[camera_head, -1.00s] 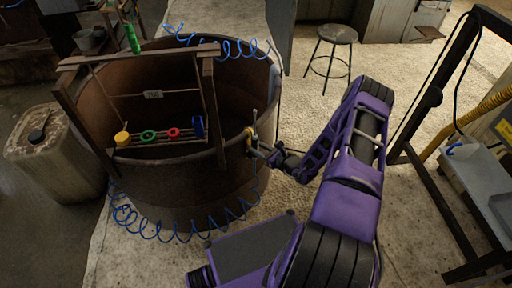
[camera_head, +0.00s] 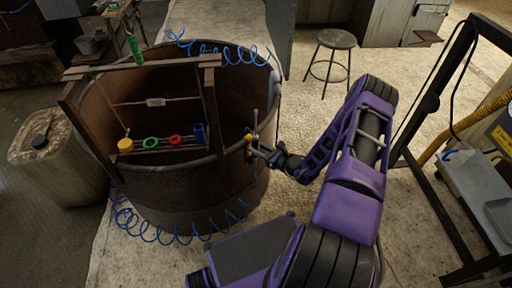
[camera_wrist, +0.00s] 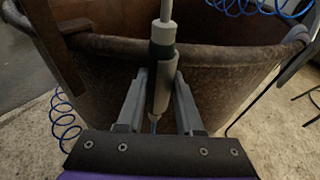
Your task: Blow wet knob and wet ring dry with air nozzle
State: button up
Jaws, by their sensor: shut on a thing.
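My gripper (camera_head: 256,148) is at the right rim of the rusty drum. Its fingers are shut on the air nozzle (camera_wrist: 162,70), a grey and dark green tool held upright between them. The nozzle's thin tip (camera_head: 255,118) points up in the head view. On the slatted rack (camera_head: 165,150) inside the drum sit a yellow knob (camera_head: 125,145), a green ring (camera_head: 151,143), a red ring (camera_head: 175,140) and a blue piece (camera_head: 199,134), in a row from left to right. I cannot tell which are wet. The gripper is apart from them, to their right.
The rusty drum (camera_head: 165,190) has a wooden frame (camera_head: 142,66) across its top. Coiled blue hose (camera_head: 185,237) hangs around the drum. A dirty jerrycan (camera_head: 55,155) stands left, a stool (camera_head: 337,40) behind. A dark metal frame (camera_head: 430,100) stands at right.

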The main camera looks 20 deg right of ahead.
jog(key=s+d, duration=0.3)
jog(key=s, duration=0.4)
jog(key=shift+p, duration=0.4)
dwell(0.6)
